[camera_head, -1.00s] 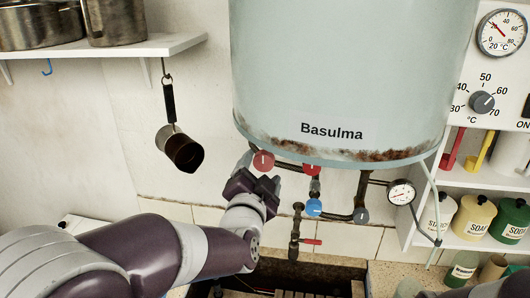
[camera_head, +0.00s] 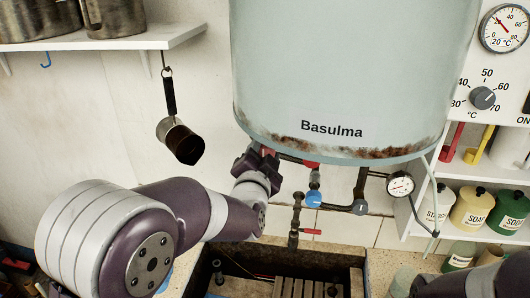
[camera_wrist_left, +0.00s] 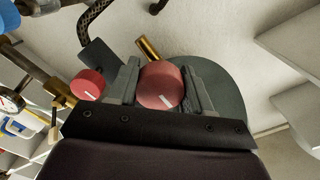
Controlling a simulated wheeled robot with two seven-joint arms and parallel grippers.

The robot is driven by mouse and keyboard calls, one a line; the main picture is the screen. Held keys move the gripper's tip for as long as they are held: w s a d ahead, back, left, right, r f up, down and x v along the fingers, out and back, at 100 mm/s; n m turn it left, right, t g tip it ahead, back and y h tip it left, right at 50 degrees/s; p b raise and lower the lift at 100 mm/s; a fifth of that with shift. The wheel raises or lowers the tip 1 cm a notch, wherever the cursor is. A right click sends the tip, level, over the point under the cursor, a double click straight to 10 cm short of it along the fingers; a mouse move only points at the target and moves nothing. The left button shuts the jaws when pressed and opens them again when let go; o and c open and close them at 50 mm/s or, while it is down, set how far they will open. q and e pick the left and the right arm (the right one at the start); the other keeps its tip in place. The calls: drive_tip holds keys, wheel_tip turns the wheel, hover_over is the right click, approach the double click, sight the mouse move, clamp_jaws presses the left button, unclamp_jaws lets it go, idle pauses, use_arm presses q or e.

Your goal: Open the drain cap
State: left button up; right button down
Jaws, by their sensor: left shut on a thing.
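A red round cap with a white mark (camera_wrist_left: 163,90) sits under the tank at the left end of the pipework. My left gripper (camera_head: 262,157) is shut on this red cap, one finger on each side of it in the left wrist view (camera_wrist_left: 160,75). In the head view the gripper mostly hides the cap. A second red cap (camera_wrist_left: 88,84) is beside it, outside the fingers, and shows partly in the head view (camera_head: 312,164). I cannot tell from the pictures which one is the drain cap. My right gripper is out of view.
The pale tank labelled Basulma (camera_head: 350,70) hangs just above my left gripper. A blue cap (camera_head: 313,199), a grey-blue knob (camera_head: 360,207), a red-handled tap (camera_head: 311,231) and a gauge (camera_head: 400,185) are to the right. The stone trough (camera_head: 345,258) is below. A dipper (camera_head: 180,140) hangs at left.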

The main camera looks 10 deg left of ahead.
use_arm(q)
drive_tip(key=shift+b, duration=0.45)
drive_tip(key=n+b, duration=0.8)
drive_tip(key=b, duration=0.1)
drive_tip(key=shift+f+n, duration=0.1)
drive_tip(key=shift+n, duration=0.3)
drive_tip(key=n+b, duration=0.4)
drive_tip(key=n, duration=0.1)
drive_tip(key=n+b, duration=0.2)
drive_tip(key=n, duration=0.1)
drive_tip(key=shift+n, duration=0.4)
drive_tip(key=shift+r+n+b, duration=0.25)
drive_tip(key=shift+n+b, duration=0.3)
drive_tip(key=shift+n, duration=1.05)
